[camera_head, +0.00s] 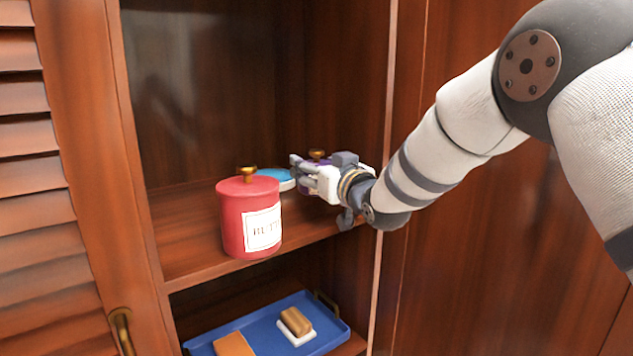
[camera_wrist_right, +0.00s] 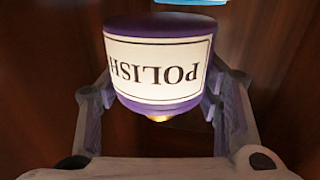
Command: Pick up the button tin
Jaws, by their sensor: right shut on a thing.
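The red button tin (camera_head: 240,220), with a brass knob on its lid and a white label reading "BUTT" as far as it shows, stands upright at the front of the cabinet's upper shelf. My right gripper (camera_head: 304,174) is to its right, apart from it. It is shut on a purple tin labelled "POLISH" (camera_wrist_right: 160,70), with its fingers (camera_wrist_right: 155,100) on both sides. That purple tin is mostly hidden behind the gripper in the head view. My left gripper is not in view.
A blue-topped round container (camera_head: 274,177) stands behind the red tin, close to my right gripper. The cabinet's right side wall (camera_head: 385,100) is near my wrist. A blue tray (camera_head: 255,336) with a brush and other items lies on the lower shelf. The upper shelf's left is clear.

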